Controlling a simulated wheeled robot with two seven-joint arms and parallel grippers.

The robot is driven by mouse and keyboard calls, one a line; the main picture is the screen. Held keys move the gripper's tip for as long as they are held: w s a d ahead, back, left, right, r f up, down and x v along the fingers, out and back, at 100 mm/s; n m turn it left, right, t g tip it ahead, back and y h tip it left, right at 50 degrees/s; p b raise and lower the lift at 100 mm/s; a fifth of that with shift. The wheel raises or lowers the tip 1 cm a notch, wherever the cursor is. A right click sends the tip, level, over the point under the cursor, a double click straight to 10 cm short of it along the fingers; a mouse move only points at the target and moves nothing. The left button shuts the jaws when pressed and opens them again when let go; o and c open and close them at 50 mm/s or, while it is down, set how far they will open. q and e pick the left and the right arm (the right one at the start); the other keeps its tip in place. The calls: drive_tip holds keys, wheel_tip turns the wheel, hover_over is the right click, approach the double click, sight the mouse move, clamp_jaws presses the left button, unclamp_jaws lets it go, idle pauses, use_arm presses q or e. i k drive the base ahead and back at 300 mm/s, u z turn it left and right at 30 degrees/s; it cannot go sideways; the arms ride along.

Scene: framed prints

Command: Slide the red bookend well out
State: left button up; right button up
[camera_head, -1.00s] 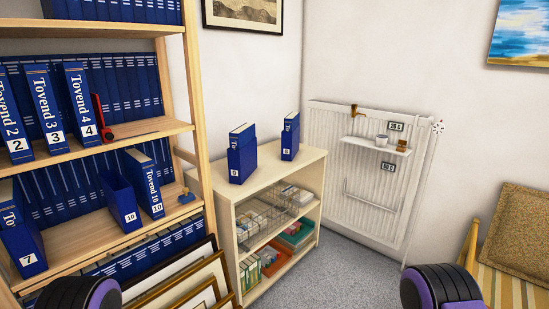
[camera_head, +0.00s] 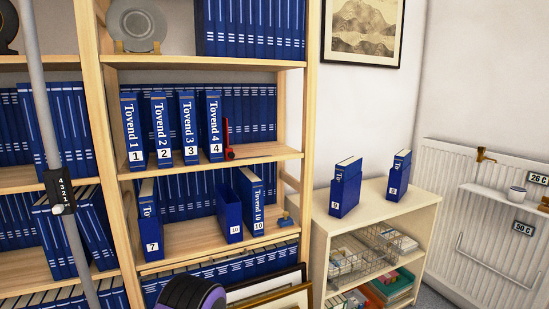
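The red bookend (camera_head: 228,141) stands on the middle shelf (camera_head: 264,150) of the wooden bookcase, at the right end of a front row of blue volumes. It is right beside the volume labelled 4 (camera_head: 211,127). Volumes 1 (camera_head: 133,132), 2 (camera_head: 161,131) and 3 (camera_head: 189,129) stand to its left. More blue volumes line the back of the shelf behind it. A dark, rounded part of my arm with a purple patch shows at the bottom edge. Neither gripper's fingers are in the picture.
The shelf below holds volume 7 (camera_head: 151,226), an empty blue slipcase marked 10 (camera_head: 229,213) and volume 10 (camera_head: 251,203). Framed prints (camera_head: 279,290) lean at the bookcase's foot. A low cabinet (camera_head: 387,208) stands right. A grey pole (camera_head: 57,150) rises at left.

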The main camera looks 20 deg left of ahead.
sight(229, 154)
drive_tip(key=u, duration=0.3)
drive_tip(key=k, duration=0.35)
drive_tip(key=u, duration=0.55)
drive_tip(key=i, duration=0.75)
drive_tip(key=z, duration=1)
